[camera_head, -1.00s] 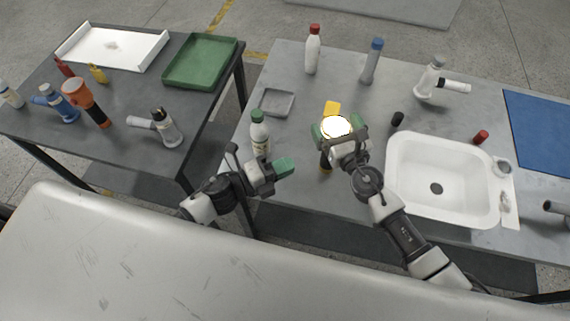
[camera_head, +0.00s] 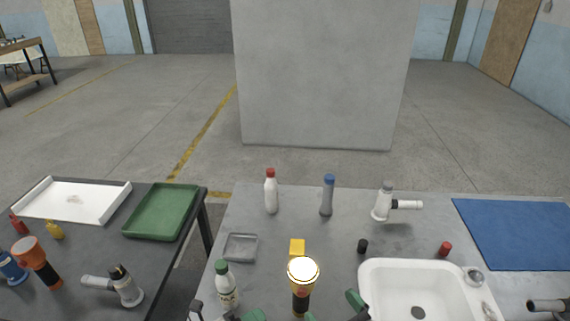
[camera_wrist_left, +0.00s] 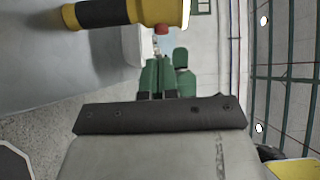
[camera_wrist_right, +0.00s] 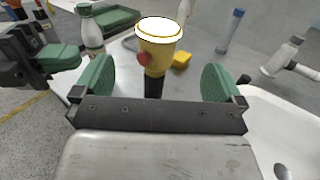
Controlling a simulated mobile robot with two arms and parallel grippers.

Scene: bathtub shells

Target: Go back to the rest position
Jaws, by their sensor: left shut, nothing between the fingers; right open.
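A yellow and black flashlight (camera_head: 301,292) with a glowing top stands upright on the grey table. It also shows in the right wrist view (camera_wrist_right: 159,45) and sideways in the left wrist view (camera_wrist_left: 125,13). My right gripper (camera_wrist_right: 158,84) is open and empty, with its green fingers apart on the near side of the flashlight. In the head view only its fingertips (camera_head: 334,308) show at the bottom edge. My left gripper (camera_wrist_left: 165,76) is shut and empty. It shows at the bottom edge of the head view (camera_head: 254,314), left of the flashlight.
A green-capped bottle (camera_head: 226,286) stands near my left gripper. A white sink (camera_head: 372,275) lies to the right. A yellow block (camera_head: 297,247), a grey tray (camera_head: 241,247) and several bottles are beyond. A second table (camera_head: 70,260) on the left holds trays and flashlights.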

